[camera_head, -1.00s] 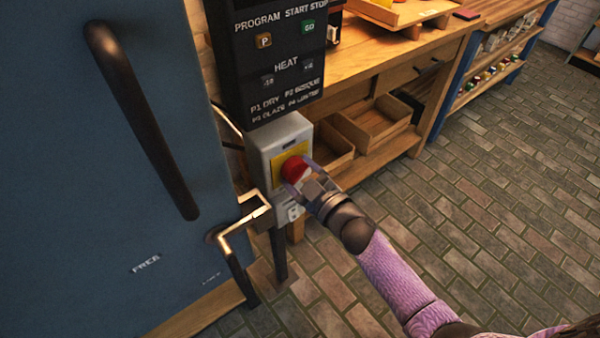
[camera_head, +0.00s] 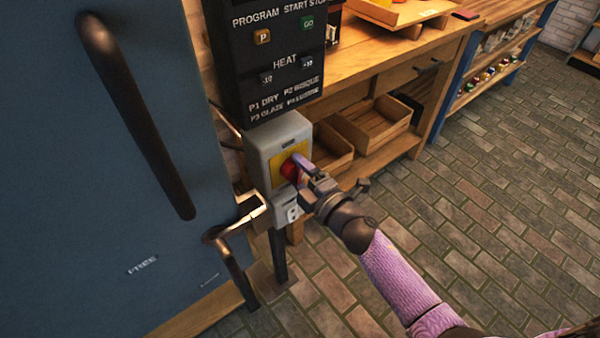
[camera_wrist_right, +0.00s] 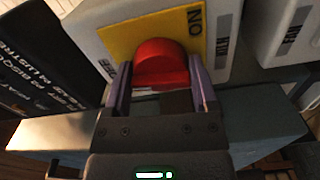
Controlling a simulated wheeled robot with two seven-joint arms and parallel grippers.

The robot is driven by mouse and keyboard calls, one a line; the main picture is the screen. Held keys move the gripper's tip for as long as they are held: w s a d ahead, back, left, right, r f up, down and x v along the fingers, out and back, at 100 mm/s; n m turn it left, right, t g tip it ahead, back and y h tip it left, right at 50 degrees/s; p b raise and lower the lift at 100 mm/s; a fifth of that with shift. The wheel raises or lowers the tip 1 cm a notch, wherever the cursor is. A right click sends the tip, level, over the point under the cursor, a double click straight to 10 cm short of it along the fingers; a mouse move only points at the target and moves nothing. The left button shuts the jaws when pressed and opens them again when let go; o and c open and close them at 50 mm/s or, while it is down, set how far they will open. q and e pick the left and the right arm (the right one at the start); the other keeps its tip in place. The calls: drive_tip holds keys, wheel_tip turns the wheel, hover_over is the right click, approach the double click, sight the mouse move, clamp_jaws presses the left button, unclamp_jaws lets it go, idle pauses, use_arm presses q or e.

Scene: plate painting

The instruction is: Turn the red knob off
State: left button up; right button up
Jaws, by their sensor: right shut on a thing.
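The red knob (camera_head: 289,169) sits on a yellow plate (camera_head: 281,158) on the front of a grey switch box (camera_head: 268,133). In the right wrist view the knob (camera_wrist_right: 161,62) lies between the two purple fingers of my right gripper (camera_wrist_right: 161,88), which is shut on it. The word ON is printed on the yellow plate (camera_wrist_right: 125,42) to the right of the knob; the lettering at the left is mostly hidden by a finger. In the head view my right gripper (camera_head: 297,170) partly covers the knob. My left gripper is not in view.
A blue door with a long dark handle (camera_head: 135,115) stands at the left. A metal latch lever (camera_head: 238,221) is close to the box's lower left. A black control panel (camera_head: 268,65) hangs above the box. A wooden bench (camera_head: 385,60) stands behind; brick floor (camera_head: 470,200) is open at right.

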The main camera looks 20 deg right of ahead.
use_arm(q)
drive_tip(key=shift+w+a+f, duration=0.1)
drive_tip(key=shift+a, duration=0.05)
use_arm(e)
drive_tip(key=shift+n, duration=0.6)
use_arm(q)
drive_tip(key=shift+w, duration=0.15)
use_arm(e)
drive_tip(key=o, duration=1.1)
drive_tip(key=shift+o, duration=0.2)
drive_tip(key=shift+s, duration=0.1)
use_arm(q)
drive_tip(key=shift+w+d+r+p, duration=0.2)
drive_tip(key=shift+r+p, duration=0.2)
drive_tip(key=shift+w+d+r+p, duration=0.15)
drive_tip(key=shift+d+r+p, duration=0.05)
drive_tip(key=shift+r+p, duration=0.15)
use_arm(e)
drive_tip(key=v, duration=0.9)
drive_tip(key=shift+s+d, duration=0.15)
drive_tip(key=shift+s, duration=0.2)
